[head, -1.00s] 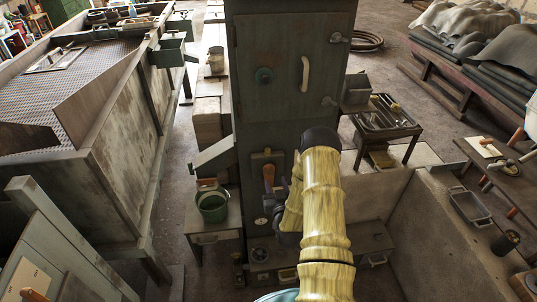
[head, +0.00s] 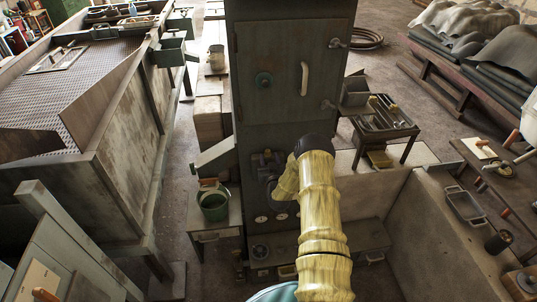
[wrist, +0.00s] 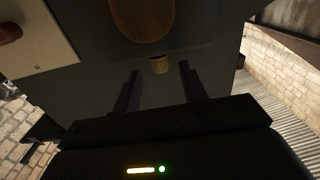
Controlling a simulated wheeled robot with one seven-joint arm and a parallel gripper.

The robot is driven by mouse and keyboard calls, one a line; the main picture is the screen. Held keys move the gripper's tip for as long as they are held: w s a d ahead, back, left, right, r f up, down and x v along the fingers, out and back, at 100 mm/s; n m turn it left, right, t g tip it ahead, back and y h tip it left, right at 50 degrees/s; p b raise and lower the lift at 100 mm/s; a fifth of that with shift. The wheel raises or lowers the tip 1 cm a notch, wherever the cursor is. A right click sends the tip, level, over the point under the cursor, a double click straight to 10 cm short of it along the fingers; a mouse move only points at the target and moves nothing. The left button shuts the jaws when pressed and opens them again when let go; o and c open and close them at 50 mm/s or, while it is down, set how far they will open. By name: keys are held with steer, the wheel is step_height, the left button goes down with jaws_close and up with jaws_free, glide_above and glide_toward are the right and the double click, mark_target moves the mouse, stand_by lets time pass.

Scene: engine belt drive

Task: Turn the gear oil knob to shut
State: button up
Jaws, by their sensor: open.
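A small brass knob (wrist: 160,66) shows in the wrist view on a dark panel face. It is ahead of and between the two fingertips of my gripper (wrist: 159,72), which is open; I cannot tell whether the fingers touch it. It looks like the gear oil knob, but no label is readable. A brown-orange handle (wrist: 143,17) is just beyond it at the top. In the head view my gripper (head: 264,169) is at the lower front of the tall grey-green cabinet (head: 293,30) and hides that spot.
A tool cart (head: 379,122) and a concrete trough (head: 430,225) are to the right. A large metal bin (head: 125,190) is at left, with floor between it and the cabinet.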

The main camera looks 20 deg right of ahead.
mark_target(268, 152)
steer(key=shift+x, duration=1.15)
steer(key=shift+c, duration=0.4)
jaws_close()
steer(key=shift+d+f+n+y+b, duration=0.1)
steer(key=shift+n+y+b, duration=0.2)
steer(key=shift+b, duration=0.1)
steer(key=shift+d+f+n+y+b, duration=0.1)
steer(key=shift+n+y+b, duration=0.4)
steer(key=shift+y+b, duration=0.45)
steer(key=shift+d+r+n+t+y+b, duration=0.1)
steer(key=shift+r+n+t+y+b, duration=0.15)
steer(key=shift+n+y+b, duration=0.65)
